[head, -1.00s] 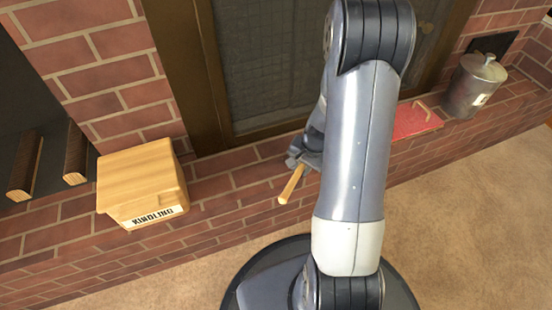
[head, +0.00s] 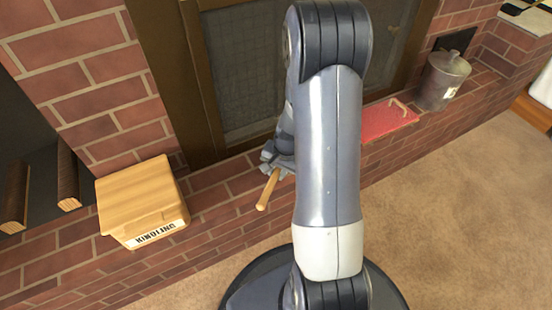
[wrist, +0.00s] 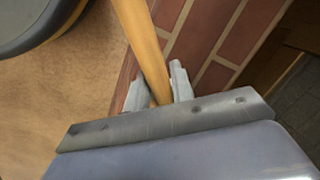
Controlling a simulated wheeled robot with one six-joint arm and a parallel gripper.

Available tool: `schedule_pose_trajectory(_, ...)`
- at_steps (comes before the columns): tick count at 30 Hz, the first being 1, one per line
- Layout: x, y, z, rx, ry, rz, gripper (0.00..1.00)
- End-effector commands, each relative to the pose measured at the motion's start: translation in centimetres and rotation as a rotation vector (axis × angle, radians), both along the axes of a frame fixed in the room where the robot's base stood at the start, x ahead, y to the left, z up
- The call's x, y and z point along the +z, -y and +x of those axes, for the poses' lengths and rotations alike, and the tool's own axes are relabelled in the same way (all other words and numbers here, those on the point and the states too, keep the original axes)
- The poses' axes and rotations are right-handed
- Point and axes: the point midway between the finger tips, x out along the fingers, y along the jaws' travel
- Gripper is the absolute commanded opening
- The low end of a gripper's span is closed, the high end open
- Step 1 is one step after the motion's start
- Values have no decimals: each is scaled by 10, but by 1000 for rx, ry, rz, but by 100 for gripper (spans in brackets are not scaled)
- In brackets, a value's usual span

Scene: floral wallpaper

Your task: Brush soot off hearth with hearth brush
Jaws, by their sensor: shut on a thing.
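My gripper (head: 277,166) is over the brick hearth (head: 215,186), in front of the dark fireplace screen. It is shut on a wooden handle (head: 267,191), which sticks out toward the hearth's front edge. In the wrist view the handle (wrist: 141,45) runs up and away from between my two fingers (wrist: 155,90). I take it to be the hearth brush's handle; no bristles show in either view. My arm hides part of the hearth behind it. I cannot make out any soot on the bricks in view.
A wooden kindling box (head: 140,198) stands on the hearth at left, beside fire logs in an alcove. A red mat or tray (head: 388,120) and a lidded metal bucket (head: 442,80) sit on the hearth at right. Carpet (head: 460,220) lies in front.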

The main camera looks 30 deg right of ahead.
Motion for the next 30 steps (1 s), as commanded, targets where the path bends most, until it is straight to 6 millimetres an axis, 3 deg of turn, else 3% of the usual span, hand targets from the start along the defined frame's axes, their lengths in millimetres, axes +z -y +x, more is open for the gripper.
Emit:
schedule_pose_trajectory(1,9,0,1,1,2,0,2)
schedule_pose_trajectory(13,43,0,3,6,2,0,2)
schedule_pose_trajectory(30,45,0,3,6,2,0,2)
